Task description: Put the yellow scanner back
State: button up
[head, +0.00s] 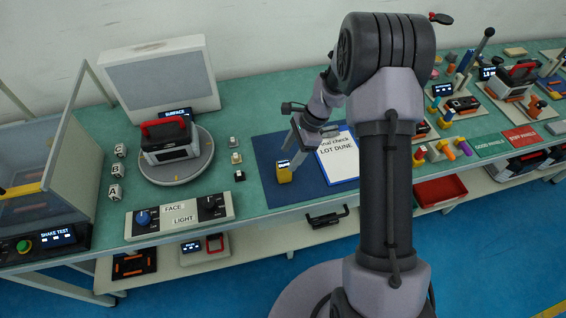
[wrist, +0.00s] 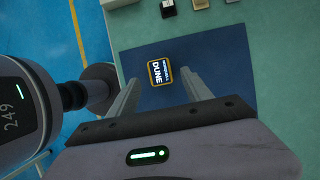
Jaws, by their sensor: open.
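The yellow scanner (head: 284,173) stands on the dark blue mat (head: 268,150) on the green bench, its small dark screen on top. In the wrist view the scanner (wrist: 160,73) shows a yellow rim and the word DUNE. My gripper (head: 298,148) is above the mat, just up and right of the scanner in the head view. In the wrist view the open fingers (wrist: 162,80) appear on either side of the scanner. They look empty, and I cannot tell how high above it they are. I cannot make out a holder for the scanner.
A white clipboard sheet (head: 338,158) reading LOT DUNE lies right of the scanner. Several small blocks (head: 237,158) stand to the left. A turntable (head: 176,170) carries a device with a red handle. A control box (head: 180,215) sits at the bench's front edge.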

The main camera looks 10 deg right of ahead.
jog(key=s+a+r+n+t+h, duration=0.1)
jog(key=s+a+r+n, duration=0.2)
jog(key=r, duration=0.8)
jog(key=s+r+n+t, duration=0.1)
jog(key=s+r+n, duration=0.25)
jog(key=r, duration=0.75)
jog(key=s+a+r+n+t+h, duration=0.1)
jog(key=s+a+r+n+t, duration=0.2)
jog(key=s, duration=0.6)
jog(key=s+r+n+t, duration=0.1)
jog(key=s+r+n, duration=0.3)
jog(key=s, duration=0.6)
notch_tip(320, 180, down, 8)
jog(key=b, duration=0.7)
jog(key=shift+w, duration=0.15)
jog(key=shift+f, duration=0.1)
